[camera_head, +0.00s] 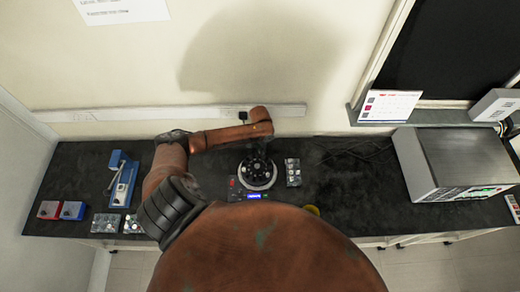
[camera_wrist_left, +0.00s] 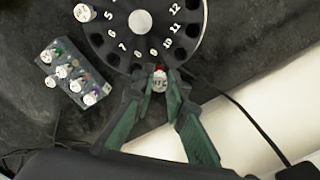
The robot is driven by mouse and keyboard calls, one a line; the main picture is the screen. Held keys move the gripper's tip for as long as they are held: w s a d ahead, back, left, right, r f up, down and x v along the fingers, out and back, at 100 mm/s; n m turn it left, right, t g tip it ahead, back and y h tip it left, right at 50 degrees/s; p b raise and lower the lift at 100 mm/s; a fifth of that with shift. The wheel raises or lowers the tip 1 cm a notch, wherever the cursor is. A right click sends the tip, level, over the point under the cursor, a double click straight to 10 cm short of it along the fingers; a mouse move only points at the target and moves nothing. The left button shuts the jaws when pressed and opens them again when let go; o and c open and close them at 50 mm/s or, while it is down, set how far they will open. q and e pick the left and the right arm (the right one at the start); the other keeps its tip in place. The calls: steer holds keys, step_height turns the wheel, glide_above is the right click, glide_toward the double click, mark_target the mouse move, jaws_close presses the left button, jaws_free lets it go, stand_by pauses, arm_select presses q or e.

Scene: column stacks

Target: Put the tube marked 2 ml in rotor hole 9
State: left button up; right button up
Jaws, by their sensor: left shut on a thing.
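My left gripper (camera_wrist_left: 160,88) is shut on a small tube with a white marked cap (camera_wrist_left: 160,82) and a bit of red beside it; the cap's marking is too small to read surely. The tube is at the rim of the dark numbered rotor (camera_wrist_left: 143,42), close to the number 9. I cannot tell whether its lower end is in a hole. Another white-capped tube (camera_wrist_left: 84,13) stands at the rotor's left side. In the head view my left gripper (camera_head: 258,150) is over the rotor (camera_head: 259,184). My right gripper is not in view.
A grey rack (camera_wrist_left: 70,74) with several capped tubes stands beside the rotor; it also shows in the head view (camera_head: 292,172). More racks (camera_head: 105,224), a blue device (camera_head: 122,182) and red and blue boxes (camera_head: 60,210) are left. A large instrument (camera_head: 455,160) stands right.

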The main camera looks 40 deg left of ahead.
arm_select(q)
steer(key=shift+f, duration=0.4)
steer(key=shift+f+b, duration=0.25)
steer(key=shift+b, duration=0.1)
steer(key=shift+f+b, duration=0.35)
steer(key=shift+f, duration=0.4)
steer(key=o, duration=0.7)
steer(key=shift+o, duration=0.3)
steer(key=o, duration=0.3)
